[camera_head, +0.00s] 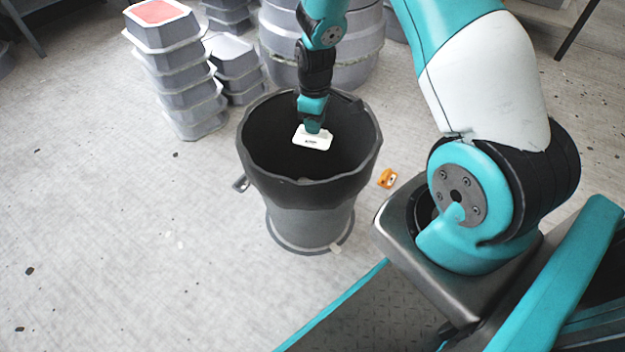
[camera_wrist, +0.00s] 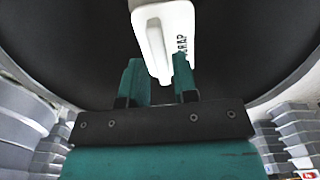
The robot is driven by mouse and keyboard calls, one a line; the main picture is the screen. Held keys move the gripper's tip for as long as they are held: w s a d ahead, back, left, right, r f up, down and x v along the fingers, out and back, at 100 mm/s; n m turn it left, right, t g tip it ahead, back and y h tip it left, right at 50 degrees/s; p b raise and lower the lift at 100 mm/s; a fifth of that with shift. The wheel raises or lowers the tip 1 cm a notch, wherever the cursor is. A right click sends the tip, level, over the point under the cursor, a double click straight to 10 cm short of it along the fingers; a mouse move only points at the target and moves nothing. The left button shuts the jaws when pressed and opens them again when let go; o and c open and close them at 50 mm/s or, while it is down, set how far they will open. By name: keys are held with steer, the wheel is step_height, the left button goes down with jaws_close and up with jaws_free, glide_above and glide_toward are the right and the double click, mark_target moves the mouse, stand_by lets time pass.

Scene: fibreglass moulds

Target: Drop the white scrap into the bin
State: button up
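The white scrap (camera_head: 312,141) is a small pale block with dark lettering. It is at the tip of my gripper (camera_head: 313,127), over the mouth of the bin (camera_head: 312,190). The bin is a dark grey tub with an uneven black rim, standing on the floor. In the wrist view my gripper (camera_wrist: 160,82) has its two teal fingers on either side of the near end of the scrap (camera_wrist: 165,35), shut on it. The dark inside of the bin (camera_wrist: 255,45) lies behind the scrap. The bin's bottom is not clearly visible.
Stacks of grey moulds (camera_head: 180,85) stand behind and left of the bin, with a large grey round stack (camera_head: 350,45) directly behind. A small orange object (camera_head: 387,178) lies on the floor right of the bin. The floor at left is mostly clear.

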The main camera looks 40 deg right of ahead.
steer(key=shift+o, duration=1.1)
step_height(320, 180, up, 17)
steer(key=p, duration=0.6)
steer(key=shift+r+p, duration=0.2)
steer(key=shift+p, duration=0.1)
